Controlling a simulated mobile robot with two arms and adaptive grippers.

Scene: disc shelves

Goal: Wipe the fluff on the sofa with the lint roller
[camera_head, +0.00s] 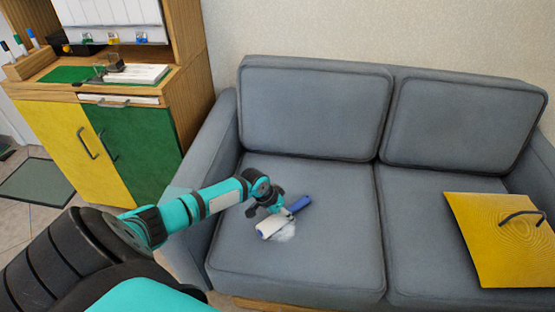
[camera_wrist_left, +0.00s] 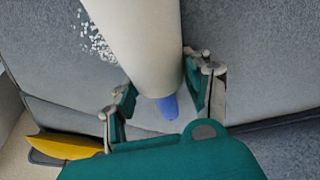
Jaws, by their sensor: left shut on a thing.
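The lint roller, with a white roll (camera_head: 270,228) and a blue handle (camera_head: 299,205), is at the left seat cushion of the grey sofa (camera_head: 325,240). My left gripper (camera_head: 268,208) is shut on the lint roller. In the left wrist view the white roll (camera_wrist_left: 140,40) fills the space between the fingers, with a bit of blue (camera_wrist_left: 168,105) below it. White fluff (camera_head: 286,234) lies on the cushion beside the roll; it also shows as specks in the left wrist view (camera_wrist_left: 97,42). Whether the roll touches the cushion is unclear. My right gripper is out of view.
A yellow panel with a dark handle (camera_head: 485,245) lies over the right seat. A wooden cabinet with a yellow door (camera_head: 70,140) and a green door (camera_head: 140,150) stands left of the sofa. The left cushion around the fluff is otherwise clear.

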